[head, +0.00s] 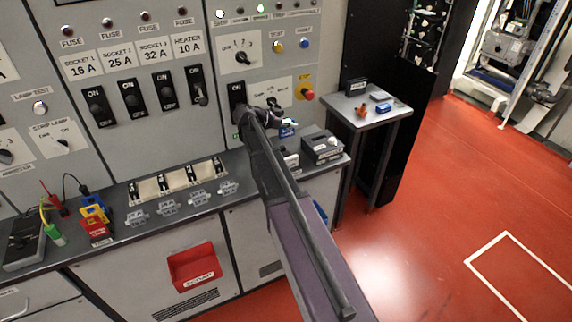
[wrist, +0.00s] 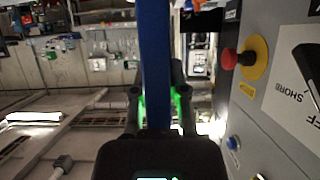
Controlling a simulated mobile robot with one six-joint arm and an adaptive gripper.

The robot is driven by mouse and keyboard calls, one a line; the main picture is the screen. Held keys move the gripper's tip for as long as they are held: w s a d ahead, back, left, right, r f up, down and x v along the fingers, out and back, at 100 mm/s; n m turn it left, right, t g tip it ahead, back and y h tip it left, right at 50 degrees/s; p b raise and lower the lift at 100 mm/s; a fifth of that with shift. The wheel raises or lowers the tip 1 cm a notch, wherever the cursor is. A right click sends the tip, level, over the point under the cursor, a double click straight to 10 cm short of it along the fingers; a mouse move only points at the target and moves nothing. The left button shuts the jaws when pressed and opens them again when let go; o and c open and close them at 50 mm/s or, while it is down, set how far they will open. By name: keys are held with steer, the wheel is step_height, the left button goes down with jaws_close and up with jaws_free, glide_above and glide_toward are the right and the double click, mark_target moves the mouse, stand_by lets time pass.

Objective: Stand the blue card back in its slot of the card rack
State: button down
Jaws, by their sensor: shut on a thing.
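My gripper (wrist: 157,98) is shut on the blue card (wrist: 155,55). In the wrist view the card stands edge-on between the two fingers and runs up out of the picture. In the head view my gripper (head: 284,120) is above the right end of the bench, in front of the panel. A small blue patch (head: 288,132) shows just below it; I cannot tell whether it is the card. A grey box (head: 322,147) stands on the bench to the right of the gripper. The card rack cannot be made out for certain; my arm hides part of the bench.
A red stop button (head: 308,94) on a yellow plate is on the panel, close to the gripper; it also shows in the wrist view (wrist: 229,59). Grey connectors (head: 198,197) line the bench. A side table (head: 385,121) with small items stands right. Red floor is open beyond.

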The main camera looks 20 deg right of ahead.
steer(key=shift+s+a+f+b, duration=0.2)
steer(key=shift+a+f+b, duration=0.1)
steer(key=shift+a+f, duration=0.2)
step_height(320, 180, down, 6)
steer(key=b, duration=0.6)
steer(key=shift+f, duration=0.15)
steer(key=shift+f+b, duration=1.85)
steer(key=shift+b, duration=0.15)
steer(key=shift+f+b, duration=0.6)
steer(key=shift+s, duration=0.1)
steer(key=c, duration=0.7)
jaws_free()
